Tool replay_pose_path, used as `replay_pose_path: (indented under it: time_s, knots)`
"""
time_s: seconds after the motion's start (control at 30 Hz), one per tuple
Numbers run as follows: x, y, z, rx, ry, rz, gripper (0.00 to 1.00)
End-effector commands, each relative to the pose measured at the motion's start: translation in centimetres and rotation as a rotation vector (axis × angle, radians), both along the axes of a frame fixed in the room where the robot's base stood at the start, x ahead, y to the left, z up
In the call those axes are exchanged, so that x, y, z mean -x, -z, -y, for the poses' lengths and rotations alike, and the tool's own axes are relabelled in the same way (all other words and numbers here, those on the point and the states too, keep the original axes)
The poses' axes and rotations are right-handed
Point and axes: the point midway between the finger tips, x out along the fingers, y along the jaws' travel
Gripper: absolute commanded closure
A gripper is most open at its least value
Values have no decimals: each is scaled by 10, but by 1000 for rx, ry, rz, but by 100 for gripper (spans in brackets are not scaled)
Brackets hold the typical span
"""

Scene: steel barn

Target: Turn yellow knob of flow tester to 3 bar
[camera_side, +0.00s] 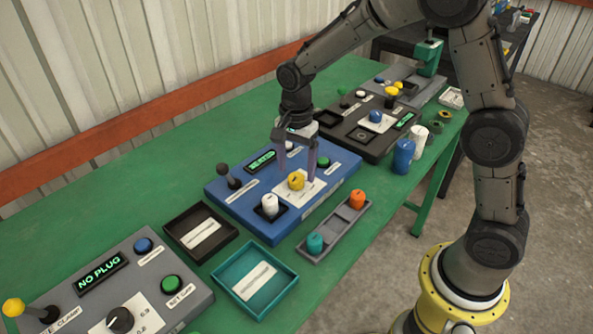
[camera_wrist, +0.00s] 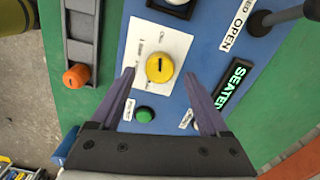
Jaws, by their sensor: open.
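The yellow knob (camera_side: 296,181) sits on a white scale plate (camera_side: 312,190) on the blue flow tester (camera_side: 227,199). In the wrist view the knob (camera_wrist: 160,68) shows a dark pointer mark, and the scale print is too small to read. My gripper (camera_side: 296,168) is open and empty above the tester, pointing down. In the wrist view its two purple fingers (camera_wrist: 158,76) stand apart, with the knob between and beyond their tips. I cannot tell the exact height gap. The tester's display (camera_side: 261,161) is lit green and seems to read SEATED.
On the tester are a black lever (camera_side: 224,171), a white plug (camera_side: 270,204) and a green button (camera_side: 323,162). A grey tray (camera_side: 334,231) with orange and teal pieces lies in front. A grey panel (camera_side: 196,280) reads NO PLUG. Black and teal trays lie between.

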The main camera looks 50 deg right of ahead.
Motion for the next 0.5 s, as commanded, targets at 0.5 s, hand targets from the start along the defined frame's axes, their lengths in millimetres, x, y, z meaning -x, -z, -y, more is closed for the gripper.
replay_pose_path:
  time_s: [0.5]
  knots:
    - [0,17,0,0,0,-1,23]
